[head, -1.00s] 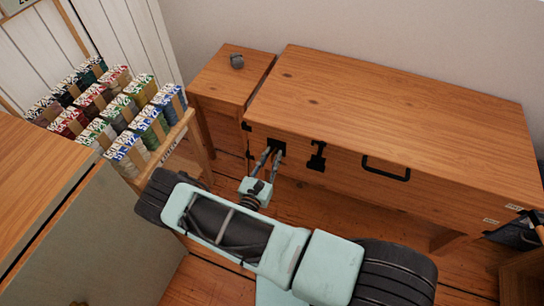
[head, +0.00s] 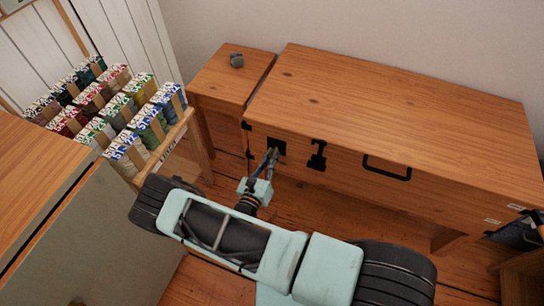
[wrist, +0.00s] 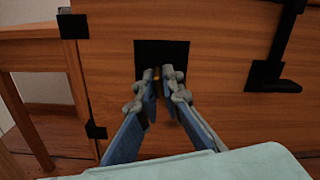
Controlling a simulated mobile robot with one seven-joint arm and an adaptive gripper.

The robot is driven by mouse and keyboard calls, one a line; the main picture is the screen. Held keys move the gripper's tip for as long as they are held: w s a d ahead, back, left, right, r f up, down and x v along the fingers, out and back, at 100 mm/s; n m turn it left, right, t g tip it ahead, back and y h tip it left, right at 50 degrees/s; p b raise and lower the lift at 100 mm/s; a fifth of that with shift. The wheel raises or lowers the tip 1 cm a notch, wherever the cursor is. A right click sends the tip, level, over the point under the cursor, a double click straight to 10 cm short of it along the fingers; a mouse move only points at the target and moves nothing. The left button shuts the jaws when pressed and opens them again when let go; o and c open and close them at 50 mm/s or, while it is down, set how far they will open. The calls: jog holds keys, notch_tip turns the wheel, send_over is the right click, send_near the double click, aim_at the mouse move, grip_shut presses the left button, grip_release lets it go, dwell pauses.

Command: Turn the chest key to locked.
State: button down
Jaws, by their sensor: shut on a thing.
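The wooden chest (head: 400,100) stands against the wall with its lid down. A square black lock plate (head: 281,144) is on its front at the left end, and fills the upper middle of the wrist view (wrist: 160,48). My gripper (head: 273,154) reaches the plate from the front. In the wrist view my gripper (wrist: 162,74) has its fingertips close together just at the plate's lower half. A thin brass-coloured sliver of the key (wrist: 154,75) shows between them, so they are shut on it. The fingers hide most of the key, and I cannot tell its angle.
A black hasp (head: 317,156) and a black handle (head: 387,168) are on the chest front, right of the plate. A rack of thread cards (head: 165,160) and a cabinet (head: 110,240) are nearer.

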jog(key=n, duration=0.3)
jog(key=shift+a+f+n+b, duration=0.1)
jog(key=shift+n+b, duration=0.2)
jog(key=shift+n, duration=0.1)
jog(key=n, duration=0.3)
jog(key=shift+n+b, duration=0.3)
jog(key=n, duration=0.3)
jog(key=shift+f, duration=0.1)
jog(key=shift+n+b, duration=0.45)
jog(key=shift+n, duration=1.65)
jog(key=c, duration=2.2)
grip_release()
jog(key=shift+o, duration=0.2)
jog(key=v, duration=1.2)
